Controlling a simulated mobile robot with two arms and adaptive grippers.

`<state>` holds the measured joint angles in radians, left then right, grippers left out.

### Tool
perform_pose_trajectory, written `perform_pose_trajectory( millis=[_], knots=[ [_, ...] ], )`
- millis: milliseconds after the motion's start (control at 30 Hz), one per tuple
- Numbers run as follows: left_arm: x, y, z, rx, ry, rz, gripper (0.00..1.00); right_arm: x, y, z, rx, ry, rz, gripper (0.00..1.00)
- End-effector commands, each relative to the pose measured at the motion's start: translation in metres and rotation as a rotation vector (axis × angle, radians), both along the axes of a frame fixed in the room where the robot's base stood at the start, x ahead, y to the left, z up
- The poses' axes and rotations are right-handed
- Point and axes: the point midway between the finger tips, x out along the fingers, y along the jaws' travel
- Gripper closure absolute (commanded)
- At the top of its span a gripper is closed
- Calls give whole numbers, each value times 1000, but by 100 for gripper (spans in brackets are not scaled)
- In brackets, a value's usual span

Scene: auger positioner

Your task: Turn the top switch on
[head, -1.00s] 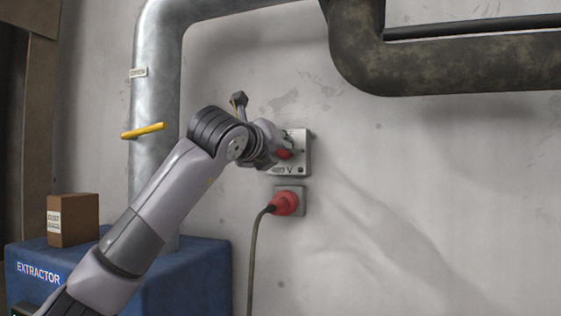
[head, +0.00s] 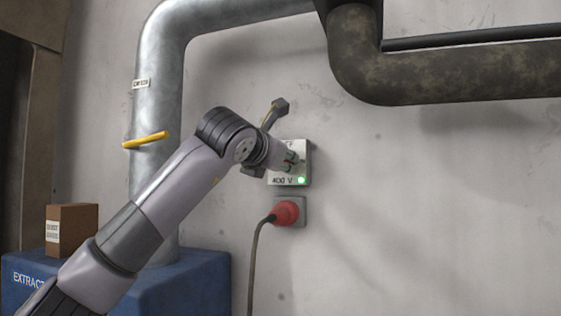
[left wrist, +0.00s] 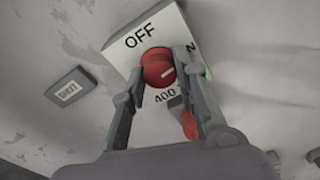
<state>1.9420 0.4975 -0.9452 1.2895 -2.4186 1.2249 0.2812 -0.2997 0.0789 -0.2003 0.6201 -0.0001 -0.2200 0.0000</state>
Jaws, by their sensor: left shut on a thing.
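The switch box (head: 304,165), marked 400 V, is on the wall in the head view. Its green light (head: 301,181) is lit. In the left wrist view the box's red round knob (left wrist: 158,66) sits below the word OFF, and its white mark points right, toward a partly hidden word ending in N. My left gripper (head: 291,160) is at the front of the box and hides the knob in the head view. In the left wrist view its fingers (left wrist: 161,76) are on both sides of the knob, shut on it. My right gripper is not in view.
A red plug (head: 287,212) with a cable sits in a socket below the box. A metal pipe (head: 158,95) with a yellow handle (head: 146,140) rises at left from the blue extractor (head: 190,278), which bears a cardboard box (head: 72,229).

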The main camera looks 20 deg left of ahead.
Motion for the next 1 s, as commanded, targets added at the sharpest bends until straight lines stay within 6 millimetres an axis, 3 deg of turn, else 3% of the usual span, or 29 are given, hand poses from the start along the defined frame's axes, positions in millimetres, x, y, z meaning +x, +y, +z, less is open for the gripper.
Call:
perform_pose_trajectory(
  millis=[300,867,900,1000],
  knots=[
    [0,0,0,134,-5,0,100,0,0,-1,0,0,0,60],
    [0,0,0,166,-6,-1,100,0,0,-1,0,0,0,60],
    [0,0,0,166,-6,-1,72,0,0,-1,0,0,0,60],
    [0,0,0,166,-6,0,65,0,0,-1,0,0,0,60]
  ],
)
